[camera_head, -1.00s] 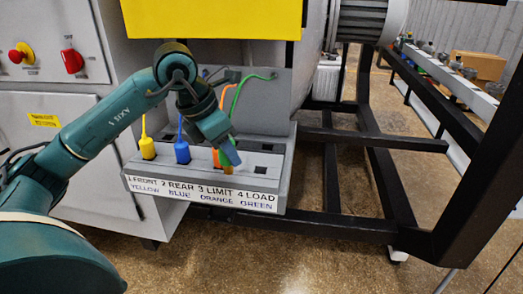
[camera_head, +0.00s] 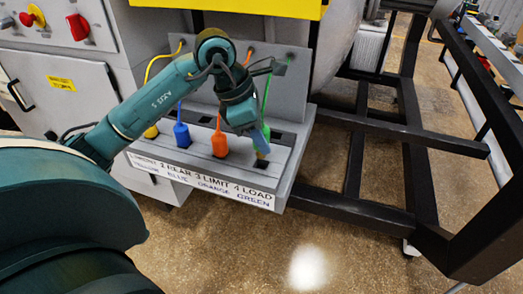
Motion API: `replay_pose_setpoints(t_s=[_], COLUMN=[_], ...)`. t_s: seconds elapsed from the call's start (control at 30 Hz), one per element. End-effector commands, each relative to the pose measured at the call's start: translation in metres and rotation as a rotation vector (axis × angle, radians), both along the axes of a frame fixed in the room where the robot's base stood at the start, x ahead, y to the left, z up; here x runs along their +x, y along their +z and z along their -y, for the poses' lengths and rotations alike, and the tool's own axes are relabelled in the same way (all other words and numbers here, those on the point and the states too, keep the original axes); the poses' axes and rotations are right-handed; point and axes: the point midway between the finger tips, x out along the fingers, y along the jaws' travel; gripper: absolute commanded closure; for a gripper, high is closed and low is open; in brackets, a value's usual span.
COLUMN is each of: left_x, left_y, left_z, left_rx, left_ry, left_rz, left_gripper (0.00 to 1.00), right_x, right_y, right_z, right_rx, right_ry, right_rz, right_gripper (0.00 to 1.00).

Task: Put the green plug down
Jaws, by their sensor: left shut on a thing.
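My left gripper (camera_head: 261,137) is shut above the front-right part of the grey socket box (camera_head: 285,170), near the dark opening at the "4 LOAD / GREEN" end of the label. A green cable (camera_head: 266,96) runs from the back panel down behind the gripper. The green plug at its end is mostly hidden by the fingers; I cannot tell whether it touches the box. To the left, the orange plug (camera_head: 219,145), blue plug (camera_head: 182,136) and yellow plug (camera_head: 151,132) stand upright on the box. My right gripper is out of view.
The label strip (camera_head: 200,181) runs along the box's front edge. Dark square openings lie behind the front row. A yellow panel (camera_head: 250,8) hangs above. A black frame (camera_head: 380,195) stands to the right. The floor in front is clear.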

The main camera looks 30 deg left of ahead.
Motion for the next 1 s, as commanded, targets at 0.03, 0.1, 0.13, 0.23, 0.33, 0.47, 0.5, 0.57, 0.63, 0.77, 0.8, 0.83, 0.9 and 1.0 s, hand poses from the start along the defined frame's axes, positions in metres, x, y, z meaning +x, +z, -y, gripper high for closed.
replay_pose_setpoints(t_s=[0.03, 0.1, 0.13, 0.23, 0.33, 0.47, 0.5, 0.57, 0.63, 0.77, 0.8, 0.83, 0.9, 1.0], left_x=[0.0, -0.001, -0.001, -0.001, 0.0, 0.0, 0.0, 0.0, 0.0, 0.0, 0.0, 0.0, 0.0, 0.0], left_y=[-0.005, -0.016, -0.021, -0.035, -0.042, -0.043, -0.042, -0.042, -0.044, -0.049, -0.05, -0.051, -0.049, -0.049], left_z=[0.0, 0.0, 0.0, 0.001, 0.0, 0.0, 0.0, 0.0, 0.0, 0.0, 0.0, 0.0, 0.0, 0.0], left_rx=[-0.002, -0.001, -0.001, -0.002, -0.001, 0.0, 0.0, 0.0, 0.0, 0.0, 0.0, 0.0, 0.0, -0.001], left_ry=[0.001, 0.001, 0.0, 0.0, 0.0, 0.0, 0.0, 0.0, 0.0, 0.0, 0.0, 0.0, 0.0, 0.001], left_rz=[-0.003, -0.003, -0.005, -0.004, 0.0, 0.001, 0.001, 0.001, 0.001, 0.001, 0.001, 0.001, 0.001, 0.0], left_gripper=[0.9, 0.9, 0.9, 0.9, 0.9, 0.9, 0.9, 0.9, 0.9, 0.9, 0.9, 0.9, 0.63, 0.55], right_x=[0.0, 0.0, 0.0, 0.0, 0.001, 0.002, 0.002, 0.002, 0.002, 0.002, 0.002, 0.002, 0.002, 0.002], right_y=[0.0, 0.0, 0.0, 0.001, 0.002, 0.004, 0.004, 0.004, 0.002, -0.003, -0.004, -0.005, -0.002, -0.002], right_z=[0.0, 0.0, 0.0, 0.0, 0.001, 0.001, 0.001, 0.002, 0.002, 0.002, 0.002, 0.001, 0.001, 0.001], right_rx=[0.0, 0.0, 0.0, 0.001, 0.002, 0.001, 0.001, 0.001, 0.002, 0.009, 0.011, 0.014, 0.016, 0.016], right_ry=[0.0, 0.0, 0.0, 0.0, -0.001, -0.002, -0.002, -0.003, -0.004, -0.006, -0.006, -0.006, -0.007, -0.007], right_rz=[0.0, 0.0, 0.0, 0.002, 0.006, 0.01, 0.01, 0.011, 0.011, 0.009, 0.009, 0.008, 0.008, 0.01], right_gripper=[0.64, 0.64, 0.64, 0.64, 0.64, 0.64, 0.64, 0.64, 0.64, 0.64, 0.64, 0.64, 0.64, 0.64])
